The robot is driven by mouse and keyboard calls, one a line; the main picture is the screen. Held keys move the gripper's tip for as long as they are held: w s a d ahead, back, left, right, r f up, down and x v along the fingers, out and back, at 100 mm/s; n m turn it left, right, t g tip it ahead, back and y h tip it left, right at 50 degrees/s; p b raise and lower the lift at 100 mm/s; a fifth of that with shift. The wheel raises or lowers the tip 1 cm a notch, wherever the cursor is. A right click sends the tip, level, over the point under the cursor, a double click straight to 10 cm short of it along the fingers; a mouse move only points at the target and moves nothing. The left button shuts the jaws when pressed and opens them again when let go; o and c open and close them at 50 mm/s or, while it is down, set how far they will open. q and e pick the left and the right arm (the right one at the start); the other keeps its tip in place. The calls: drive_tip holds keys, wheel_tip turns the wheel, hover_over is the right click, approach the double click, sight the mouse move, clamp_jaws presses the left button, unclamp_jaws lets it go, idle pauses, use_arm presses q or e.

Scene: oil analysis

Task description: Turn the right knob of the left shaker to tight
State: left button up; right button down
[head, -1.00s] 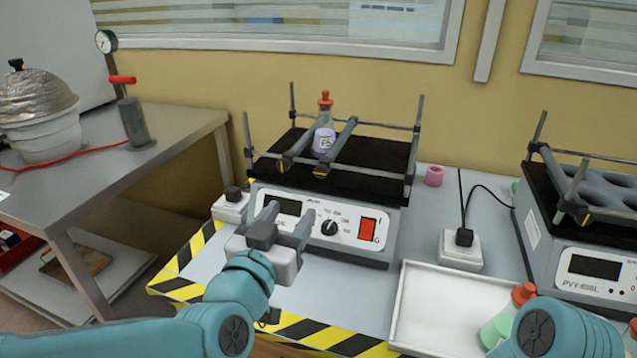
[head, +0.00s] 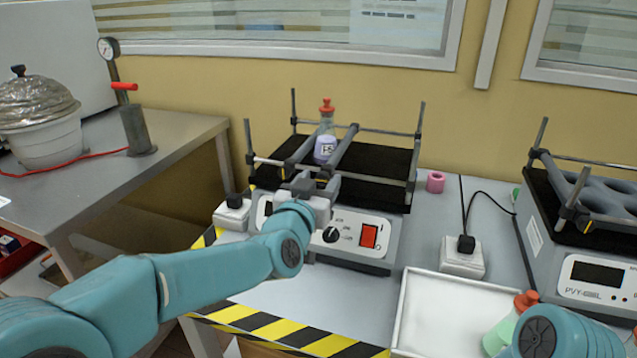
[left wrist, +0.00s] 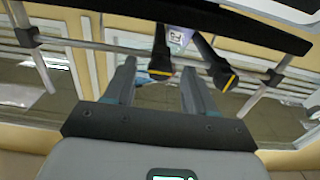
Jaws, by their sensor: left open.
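The left shaker (head: 350,262) stands on the bench. It carries a black platform with two clamp bars and dark, yellow-marked knobs at their near ends. A labelled bottle (head: 325,148) with a red cap stands between the bars. My left gripper (head: 318,183) is open at the platform's front edge and partly hides the knobs in the head view. In the upside-down left wrist view, the right knob (left wrist: 160,63) lies between the fingertips' lines, just ahead of them; I see no contact. The other knob (left wrist: 224,77) is outside the fingers. My right gripper is out of view.
The panel's control knob (head: 331,235) and red switch (head: 369,236) are below my left gripper. Rails and posts surround the platform. A white tray (head: 440,320), a pink ring (head: 435,181) and a second shaker (head: 595,275) are to the right.

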use_arm(q)
clamp_jaws()
drive_tip(key=shift+m, duration=0.3)
drive_tip(key=m+p, duration=0.2)
drive_tip(key=m, duration=0.1)
drive_tip(key=shift+m, duration=0.3)
drive_tip(key=m+p, duration=0.1)
drive_tip(key=m, duration=0.3)
drive_tip(key=shift+d+m, duration=0.1)
drive_tip(key=shift+m, duration=0.2)
drive_tip(key=m+p, duration=0.1)
drive_tip(key=m, duration=0.3)
drive_tip(key=shift+f+m+p, duration=0.15)
drive_tip(key=shift+m+p, duration=0.6)
drive_tip(key=shift+m, duration=1.75)
